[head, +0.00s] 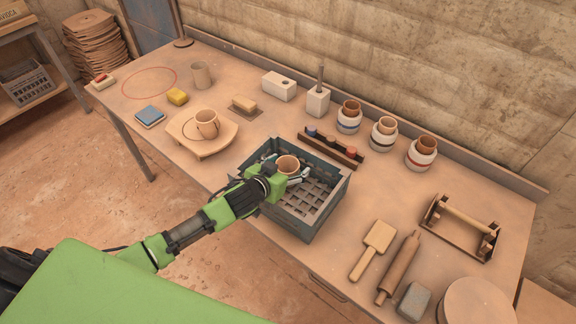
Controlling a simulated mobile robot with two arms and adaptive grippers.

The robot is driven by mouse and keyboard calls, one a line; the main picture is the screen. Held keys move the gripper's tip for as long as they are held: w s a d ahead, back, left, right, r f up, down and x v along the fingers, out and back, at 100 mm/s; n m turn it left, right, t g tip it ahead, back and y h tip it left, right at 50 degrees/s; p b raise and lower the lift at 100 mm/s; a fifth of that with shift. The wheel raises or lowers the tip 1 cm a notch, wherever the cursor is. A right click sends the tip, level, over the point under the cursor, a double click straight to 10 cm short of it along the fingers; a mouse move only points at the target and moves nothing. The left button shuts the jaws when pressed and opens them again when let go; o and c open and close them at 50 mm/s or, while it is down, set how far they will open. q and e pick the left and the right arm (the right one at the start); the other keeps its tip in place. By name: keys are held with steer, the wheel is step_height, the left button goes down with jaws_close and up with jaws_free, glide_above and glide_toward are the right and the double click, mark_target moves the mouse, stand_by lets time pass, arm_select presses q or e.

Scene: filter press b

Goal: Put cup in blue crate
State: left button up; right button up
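The blue crate (337,196) is a dark blue-grey lattice crate standing on the table near its front edge, open at the top. My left gripper (287,171) is over the crate's back left part. A tan cup (288,164) sits upright between its fingers, which look closed on its sides. The cup is at about the height of the crate's rim, and its lower part is hidden by the gripper. I cannot tell whether it touches the crate floor. My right gripper is not in view.
A wooden stand (190,143) with another cup (207,124) is left of the crate. A rack of small bottles (331,148) stands close behind it. A paddle (373,250) and rolling pin (398,268) lie to the right.

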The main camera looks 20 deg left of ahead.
arm_select(q)
steer(key=shift+r, duration=0.3)
steer(key=shift+s, duration=0.3)
steer(key=v, duration=1.1)
steer(key=shift+s+b, duration=0.15)
steer(key=shift+b, duration=0.15)
